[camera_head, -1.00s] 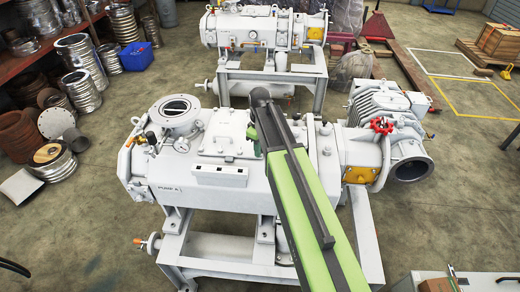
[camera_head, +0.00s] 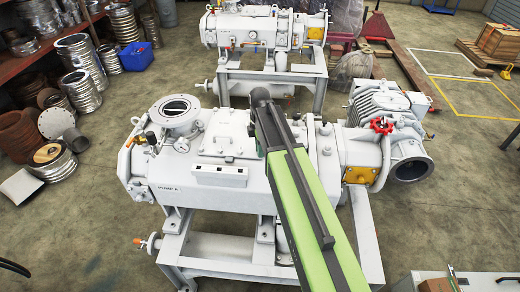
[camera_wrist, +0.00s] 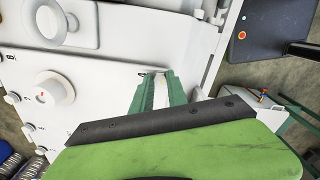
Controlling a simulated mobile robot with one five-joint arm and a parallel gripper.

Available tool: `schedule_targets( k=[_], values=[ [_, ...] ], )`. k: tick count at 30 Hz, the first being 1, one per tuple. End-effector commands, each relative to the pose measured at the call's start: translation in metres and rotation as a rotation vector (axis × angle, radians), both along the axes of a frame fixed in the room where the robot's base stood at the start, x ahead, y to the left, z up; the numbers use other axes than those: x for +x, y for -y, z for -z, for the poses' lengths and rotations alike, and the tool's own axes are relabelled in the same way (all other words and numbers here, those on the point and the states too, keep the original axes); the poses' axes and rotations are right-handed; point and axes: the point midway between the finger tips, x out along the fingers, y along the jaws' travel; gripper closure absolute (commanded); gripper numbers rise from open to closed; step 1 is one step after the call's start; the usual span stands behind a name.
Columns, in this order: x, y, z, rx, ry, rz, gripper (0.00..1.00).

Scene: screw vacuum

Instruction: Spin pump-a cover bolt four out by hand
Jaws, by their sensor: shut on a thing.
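Pump A (camera_head: 158,189) is a large white machine on a frame, with a raised square cover plate (camera_head: 230,132) on its top. In the wrist view, the green fingers of my gripper (camera_wrist: 157,75) point at the white cover surface (camera_wrist: 110,75) near its edge. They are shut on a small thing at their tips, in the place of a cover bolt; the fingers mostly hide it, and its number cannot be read.
A red valve handle (camera_head: 381,125) and a ribbed motor housing (camera_head: 388,104) stand right of the arm. A second white pump (camera_head: 250,32) is behind. In the wrist view, a white round knob (camera_wrist: 48,92) rises left of the fingers.

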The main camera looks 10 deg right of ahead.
Motion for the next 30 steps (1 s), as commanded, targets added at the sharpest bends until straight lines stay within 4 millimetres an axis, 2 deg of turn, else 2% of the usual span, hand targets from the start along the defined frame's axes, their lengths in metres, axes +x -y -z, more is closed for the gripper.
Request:
schedule_targets(
  k=[9, 25, 26, 30],
  values=[
    [-0.0024, 0.0002, 0.0008, -0.001, -0.007, -0.116, 1.0],
    [-0.0026, -0.0002, 0.0008, 0.0, -0.007, -0.14, 1.0],
    [-0.0026, -0.0002, 0.0008, 0.0, -0.007, -0.14, 0.8],
    [-0.002, -0.0003, 0.0006, 0.0, -0.005, -0.139, 0.61]
  ],
)
